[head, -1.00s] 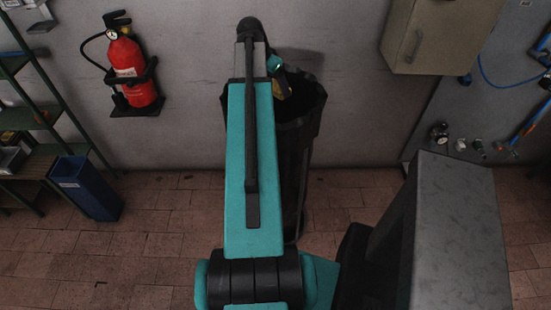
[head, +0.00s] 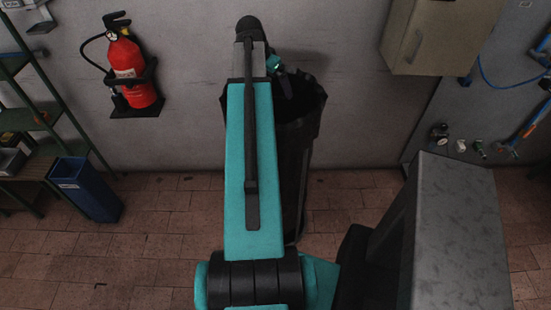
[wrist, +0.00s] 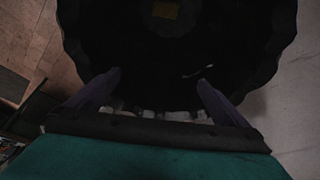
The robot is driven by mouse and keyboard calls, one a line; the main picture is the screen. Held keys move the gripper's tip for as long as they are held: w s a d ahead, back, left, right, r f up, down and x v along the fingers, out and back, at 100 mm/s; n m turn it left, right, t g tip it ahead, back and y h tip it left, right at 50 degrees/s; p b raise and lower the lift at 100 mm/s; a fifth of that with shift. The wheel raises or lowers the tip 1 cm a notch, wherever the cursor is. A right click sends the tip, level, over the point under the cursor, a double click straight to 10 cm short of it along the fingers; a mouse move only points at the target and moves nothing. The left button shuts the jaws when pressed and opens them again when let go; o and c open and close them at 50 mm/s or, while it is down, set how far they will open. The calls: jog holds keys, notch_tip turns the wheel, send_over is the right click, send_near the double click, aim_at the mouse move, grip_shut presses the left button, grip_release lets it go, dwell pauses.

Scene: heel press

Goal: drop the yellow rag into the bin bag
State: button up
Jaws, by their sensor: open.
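The black bin bag (head: 298,165) stands open against the back wall, partly hidden behind my teal arm. My gripper (head: 284,86) is above its mouth in the head view. In the wrist view, my gripper (wrist: 160,82) has its two fingers spread apart with nothing between them. The ruffled rim of the bag (wrist: 282,35) surrounds a dark inside. A dim yellow-brown patch, which looks like the yellow rag (wrist: 165,10), shows inside the bag, apart from the fingers. The rag does not show in the head view.
A red fire extinguisher (head: 131,72) hangs on the wall to the left, above a blue bin (head: 86,188) by green shelving. A beige cabinet (head: 440,35) is on the wall at the right. Brick-coloured floor (head: 150,240) is clear at left.

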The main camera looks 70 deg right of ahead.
jog(key=b+v, duration=0.3)
jog(key=v, duration=1)
jog(key=shift+b, duration=0.3)
jog(key=shift+a, duration=0.1)
dwell(0.6)
